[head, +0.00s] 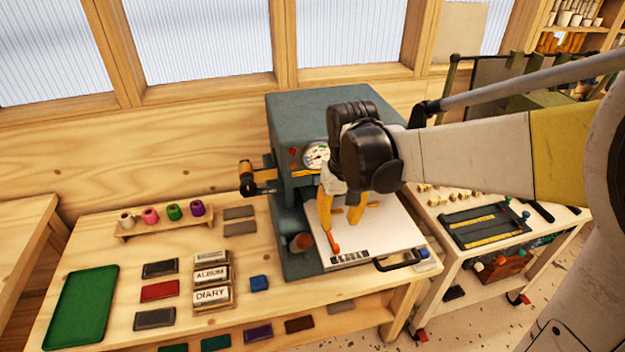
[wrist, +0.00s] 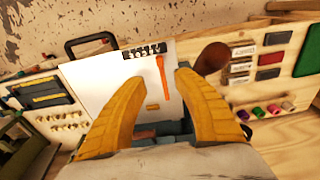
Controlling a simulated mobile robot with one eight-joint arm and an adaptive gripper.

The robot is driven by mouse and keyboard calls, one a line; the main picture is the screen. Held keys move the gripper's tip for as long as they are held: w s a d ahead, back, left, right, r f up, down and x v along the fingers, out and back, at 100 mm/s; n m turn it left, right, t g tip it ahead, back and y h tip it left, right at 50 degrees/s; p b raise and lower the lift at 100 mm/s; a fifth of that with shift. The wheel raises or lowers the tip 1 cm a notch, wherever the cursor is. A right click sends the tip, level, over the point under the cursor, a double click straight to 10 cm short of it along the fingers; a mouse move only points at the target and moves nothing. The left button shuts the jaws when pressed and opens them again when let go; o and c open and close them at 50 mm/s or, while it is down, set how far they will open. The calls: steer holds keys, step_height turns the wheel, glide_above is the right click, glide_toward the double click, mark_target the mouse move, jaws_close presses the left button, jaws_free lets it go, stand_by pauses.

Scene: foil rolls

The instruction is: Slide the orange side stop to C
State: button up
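The orange side stop (head: 334,243) is a thin bar lying on the white bed (head: 385,232) of the teal press. It also shows in the wrist view (wrist: 162,76), with its rounded end near the dark lettered scale (wrist: 145,53). The scale (head: 349,257) runs along the bed's front edge; its letters are too small to read surely, so I cannot tell which one the stop is at. My gripper (head: 341,208) is above the bed, behind the stop's front end. Its yellow fingers (wrist: 160,80) are spread apart with nothing between them, the stop showing beyond their tips.
A small orange piece (wrist: 152,106) lies on the bed. The teal press (head: 310,110) with its gauge stands behind, and a black handle (head: 398,262) juts from the bed's front right. Type blocks, a blue block (head: 259,283) and a green tray (head: 80,305) lie left.

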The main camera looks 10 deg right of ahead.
mark_target(336, 244)
steer(key=shift+g, duration=0.4)
steer(key=f, duration=0.7)
steer(key=w+f, duration=0.1)
steer(key=f, duration=0.3)
steer(key=shift+b, duration=0.4)
steer(key=shift+r, duration=0.1)
jaws_close()
